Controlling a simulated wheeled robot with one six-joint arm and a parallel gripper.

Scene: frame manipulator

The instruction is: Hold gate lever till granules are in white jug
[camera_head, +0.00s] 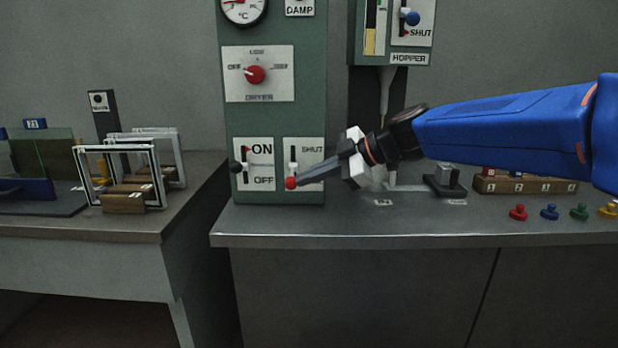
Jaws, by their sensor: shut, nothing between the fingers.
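My gripper (302,181) is shut and empty. Its fingertips are at the red knob (290,183) of a lever on a white plate marked SHUT, low on the green panel; I cannot tell whether they touch. The hopper (357,50) hangs at the upper middle. It has a lever with a blue knob (409,18) above a SHUT mark and a window (370,41) with yellow granules low in it. A thin yellowish streak (384,112) shows below its pale spout (387,82). The white jug cannot be made out clearly; my gripper and arm cover the area under the spout.
The green panel (236,120) also has a red dial (255,75) and a black-knobbed ON/OFF lever (236,167). On the right of the bench (400,240) are a numbered wooden block (525,185) and several coloured pegs (517,212). Frames (120,165) stand on the left table.

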